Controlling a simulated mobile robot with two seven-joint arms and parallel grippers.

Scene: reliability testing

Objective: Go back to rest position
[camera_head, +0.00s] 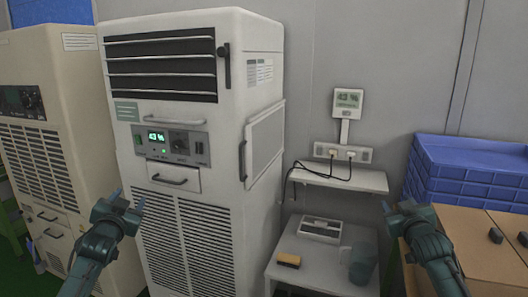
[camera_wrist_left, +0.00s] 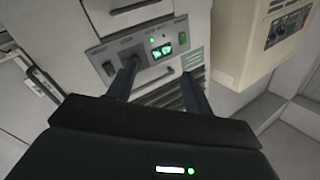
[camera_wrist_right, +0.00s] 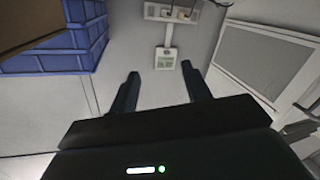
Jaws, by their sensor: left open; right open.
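My left gripper (camera_head: 120,200) is raised in front of the lower left of the tall white machine. Its two fingers stand apart and empty in the left wrist view (camera_wrist_left: 158,82), with the machine's control panel (camera_wrist_left: 150,52) behind them. My right gripper (camera_head: 405,207) is raised at the right, in front of the wall and the blue crates. Its fingers are apart with nothing between them in the right wrist view (camera_wrist_right: 160,90). Neither gripper appears to touch anything.
The white machine (camera_head: 205,125) has a lit green display. A beige machine (camera_head: 45,150) stands left. A small table (camera_head: 310,262) holds a device (camera_head: 321,229), a yellow-black block (camera_head: 289,260) and a mug (camera_head: 362,262). Blue crates (camera_head: 465,170) and cardboard boxes (camera_head: 470,240) are at the right.

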